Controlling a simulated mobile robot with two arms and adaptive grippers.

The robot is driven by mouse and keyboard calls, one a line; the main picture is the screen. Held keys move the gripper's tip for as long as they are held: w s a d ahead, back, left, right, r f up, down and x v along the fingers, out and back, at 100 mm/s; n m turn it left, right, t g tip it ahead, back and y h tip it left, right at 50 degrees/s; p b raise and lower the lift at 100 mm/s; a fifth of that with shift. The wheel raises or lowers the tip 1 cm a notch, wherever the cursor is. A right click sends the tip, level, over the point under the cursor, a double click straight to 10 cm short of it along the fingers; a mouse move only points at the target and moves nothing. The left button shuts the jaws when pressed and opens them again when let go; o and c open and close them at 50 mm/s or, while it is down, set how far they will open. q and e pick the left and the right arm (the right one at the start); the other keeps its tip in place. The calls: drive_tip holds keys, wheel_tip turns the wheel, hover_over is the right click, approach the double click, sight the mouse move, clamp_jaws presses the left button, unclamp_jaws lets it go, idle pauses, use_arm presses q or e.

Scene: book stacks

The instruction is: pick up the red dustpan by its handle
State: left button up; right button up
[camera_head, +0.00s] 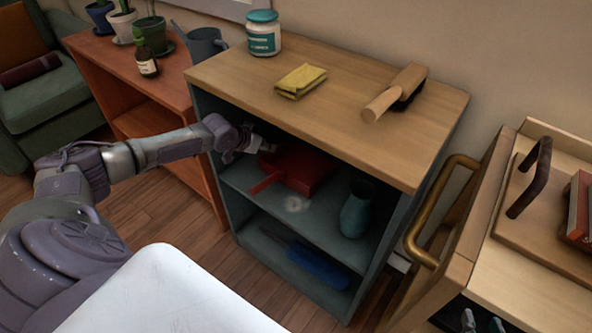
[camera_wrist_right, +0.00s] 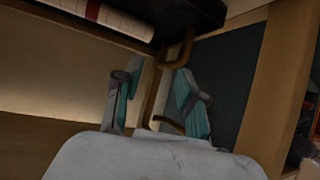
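The red dustpan (camera_head: 303,168) lies on the middle shelf of the open grey-blue cabinet. Its narrow handle (camera_head: 265,184) points toward the front left, over the shelf's front edge. My left gripper (camera_head: 262,148) is just inside the cabinet opening, below the top board and above and behind the handle. It looks close to the dustpan's body; its fingers are small and dark, so their opening and any contact are unclear. My right gripper (camera_wrist_right: 155,105) has its fingers apart with nothing between them. Its fingertips also show at the bottom right of the head view (camera_head: 482,322).
A teal vase (camera_head: 356,210) stands right of the dustpan. A blue-handled tool (camera_head: 318,268) lies on the bottom shelf. On the cabinet top are a jar (camera_head: 263,33), a yellow cloth (camera_head: 300,81) and a wooden brush (camera_head: 396,92). A cart with a brass handle (camera_head: 424,245) stands at right.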

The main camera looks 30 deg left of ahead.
sight(288, 169)
use_arm(q)
drive_tip(key=shift+w+f, duration=0.1)
drive_tip(key=shift+f, duration=0.1)
drive_tip(key=shift+w+f+b, duration=0.25)
drive_tip(key=shift+f+b, duration=0.15)
drive_tip(key=shift+f, duration=0.15)
drive_tip(key=shift+w+f+b, duration=0.25)
drive_tip(key=shift+f+b, duration=0.1)
drive_tip(key=shift+f, duration=0.15)
drive_tip(key=shift+b+x, duration=0.6)
drive_tip(key=shift+x, duration=0.65)
use_arm(e)
drive_tip(key=w+a+r+t+y, duration=0.1)
drive_tip(key=w+r+t, duration=0.1)
drive_tip(key=r, duration=0.3)
drive_tip(key=w+a+r+t+y, duration=0.1)
drive_tip(key=w+r+t, duration=0.1)
drive_tip(key=r+t, duration=0.3)
drive_tip(key=shift+a+r, duration=0.35)
drive_tip(key=shift+r, duration=0.1)
use_arm(q)
clamp_jaws()
